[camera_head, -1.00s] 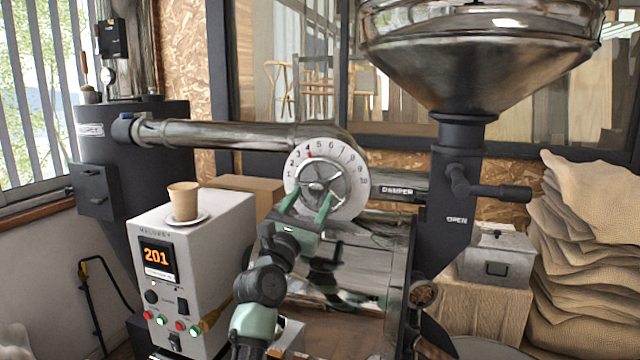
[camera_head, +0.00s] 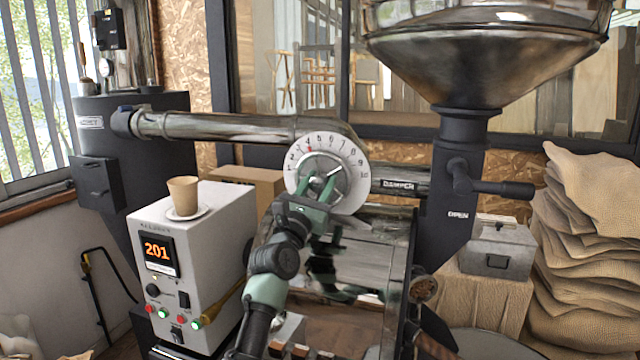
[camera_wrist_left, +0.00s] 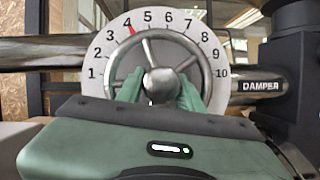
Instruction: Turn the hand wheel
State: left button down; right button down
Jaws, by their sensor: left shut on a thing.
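The hand wheel (camera_head: 340,181) is a metal wheel with spokes and a round hub, in front of a white dial numbered 1 to 10 (camera_head: 353,160). The wheel fills the middle of the left wrist view (camera_wrist_left: 161,80). A red mark on the dial is by the 4. My left gripper (camera_head: 321,186) has its green fingers on either side of the hub, shut on the wheel; the fingers also show in the left wrist view (camera_wrist_left: 159,90). The fingers and palm hide the wheel's lower part. My right gripper is not in view.
A control box (camera_head: 213,238) reading 201 stands at left with a cup (camera_head: 183,190) on a saucer on top. A large metal hopper (camera_head: 485,65) rises at right, with a handle (camera_head: 505,190) below it. A pipe (camera_head: 225,126) runs left from the dial.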

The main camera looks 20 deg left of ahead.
pick_arm(q)
jog(key=shift+f+m+b, duration=0.15)
jog(key=shift+m+b, duration=0.4)
jog(key=shift+m, duration=0.15)
jog(key=m+h+b, duration=0.1)
jog(key=m, duration=0.2)
jog(key=shift+g+h, duration=0.3)
jog(key=shift+h, duration=0.1)
jog(key=m+h+b, duration=0.1)
jog(key=m, duration=0.1)
jog(key=shift+m+g, duration=0.4)
jog(key=shift+m+g+h+b, duration=0.3)
jog(key=shift+m+h, duration=0.4)
jog(key=shift+m, duration=0.8)
jog(key=c, duration=0.9)
grip_release()
